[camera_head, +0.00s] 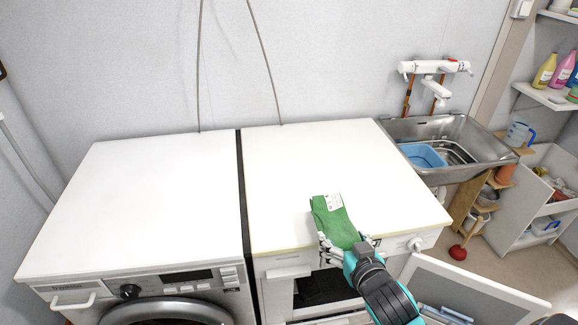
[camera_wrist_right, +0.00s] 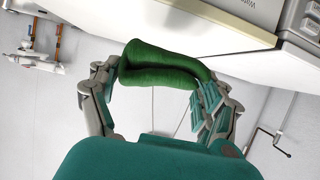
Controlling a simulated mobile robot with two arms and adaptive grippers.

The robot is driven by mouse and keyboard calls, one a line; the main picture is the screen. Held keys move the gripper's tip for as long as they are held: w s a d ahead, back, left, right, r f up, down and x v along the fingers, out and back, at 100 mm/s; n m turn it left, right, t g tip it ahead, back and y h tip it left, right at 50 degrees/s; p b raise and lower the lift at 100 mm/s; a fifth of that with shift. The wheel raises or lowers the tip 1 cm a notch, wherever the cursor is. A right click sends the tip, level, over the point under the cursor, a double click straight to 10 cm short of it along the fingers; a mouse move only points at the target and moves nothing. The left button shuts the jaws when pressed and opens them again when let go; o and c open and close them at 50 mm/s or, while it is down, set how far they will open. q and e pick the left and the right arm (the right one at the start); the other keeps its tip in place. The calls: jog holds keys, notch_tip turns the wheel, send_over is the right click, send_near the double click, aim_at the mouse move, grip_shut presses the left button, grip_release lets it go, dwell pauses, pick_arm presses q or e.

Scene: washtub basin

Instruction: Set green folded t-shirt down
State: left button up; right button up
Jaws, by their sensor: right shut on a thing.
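The green folded t-shirt (camera_head: 335,218) has a white label at its far end and shows above the front edge of the right-hand white machine top (camera_head: 320,165). My right gripper (camera_head: 344,246) is shut on the near end of the t-shirt, at the front edge of that top. In the right wrist view the t-shirt (camera_wrist_right: 160,66) lies between the two fingers of my right gripper (camera_wrist_right: 155,95), its folded layers showing. I cannot tell whether the t-shirt touches the top. My left gripper is not in view.
A washing machine (camera_head: 140,205) stands on the left, with a narrow dark gap between the two tops. Both tops are clear otherwise. A metal sink (camera_head: 465,130) with a blue basin (camera_head: 424,155) is at the right. An open door panel (camera_head: 470,285) sticks out at the lower right.

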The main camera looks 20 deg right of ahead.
aim_at(337, 201)
jog(key=shift+s+d+f, duration=0.1)
jog(key=shift+d+f, duration=0.2)
jog(key=shift+f, duration=0.2)
jog(key=shift+d+f, duration=0.3)
jog(key=shift+f, duration=0.2)
jog(key=shift+d+f, duration=0.15)
jog(key=shift+d, duration=0.15)
jog(key=w+d+p, duration=0.1)
jog(key=w, duration=0.4)
jog(key=w+d+f+p, duration=0.1)
jog(key=w+d, duration=0.1)
jog(key=w, duration=0.3)
jog(key=w+d, duration=0.2)
jog(key=w, duration=0.3)
jog(key=shift+d+f+p, duration=0.2)
jog(key=shift+p, duration=0.2)
notch_tip(337, 201, down, 3)
jog(key=shift+r+p, duration=0.15)
jog(key=shift+p, duration=0.15)
jog(key=shift+f, duration=0.5)
jog(key=shift+f, duration=0.1)
jog(key=o, duration=1.6)
